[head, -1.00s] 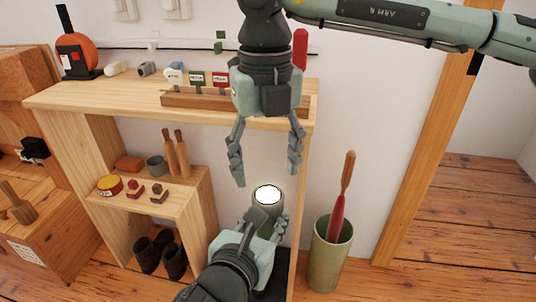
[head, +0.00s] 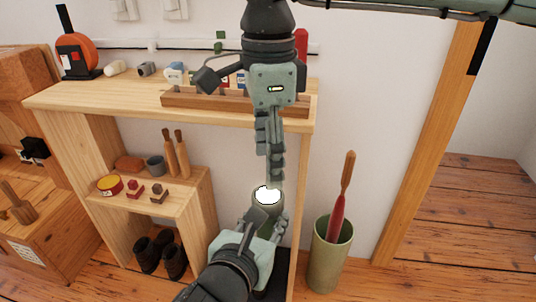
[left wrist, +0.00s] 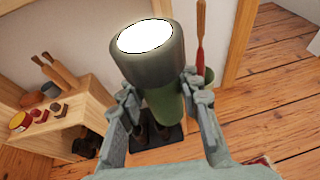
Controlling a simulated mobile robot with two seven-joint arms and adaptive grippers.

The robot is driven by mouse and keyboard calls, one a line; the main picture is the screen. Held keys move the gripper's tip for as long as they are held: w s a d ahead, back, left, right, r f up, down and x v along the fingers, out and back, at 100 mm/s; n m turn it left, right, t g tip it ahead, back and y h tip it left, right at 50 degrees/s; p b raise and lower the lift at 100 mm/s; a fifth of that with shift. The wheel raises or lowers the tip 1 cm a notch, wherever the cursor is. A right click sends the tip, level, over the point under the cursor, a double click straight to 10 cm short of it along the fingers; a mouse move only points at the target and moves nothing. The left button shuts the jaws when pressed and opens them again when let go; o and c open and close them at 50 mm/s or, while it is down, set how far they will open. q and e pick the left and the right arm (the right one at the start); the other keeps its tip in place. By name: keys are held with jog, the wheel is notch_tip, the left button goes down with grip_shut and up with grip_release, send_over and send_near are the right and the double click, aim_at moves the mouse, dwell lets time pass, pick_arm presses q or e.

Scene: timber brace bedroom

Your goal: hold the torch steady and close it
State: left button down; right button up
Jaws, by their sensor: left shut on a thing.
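The torch (head: 266,194) is a green cylinder with a wide dark head and a glowing white lens facing up. It stands roughly upright in the head view and leans in the left wrist view (left wrist: 152,66). My left gripper (head: 267,216) is shut on its body, with one finger on each side in the left wrist view (left wrist: 160,98). My right gripper (head: 276,181) points down from above, its fingertips right over the torch head. Its fingers are seen edge-on, overlapping, so their gap is hidden. I cannot tell whether they touch the torch.
A wooden shelf (head: 135,105) stands behind and left, with small items on top and on the lower step (head: 180,199). A green bin (head: 325,262) holding a red-and-wood-handled tool stands right of the torch. Dark boots (head: 160,255) sit below the shelf. Floor is clear at right.

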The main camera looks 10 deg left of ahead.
aim_at(268, 195)
jog(key=shift+f, duration=0.1)
jog(key=shift+f, duration=3.9)
jog(key=shift+c, duration=0.3)
jog(key=c, duration=1.1)
jog(key=shift+m, duration=0.8)
jog(key=shift+c, duration=0.2)
jog(key=o, duration=1.4)
jog(key=shift+c, duration=0.2)
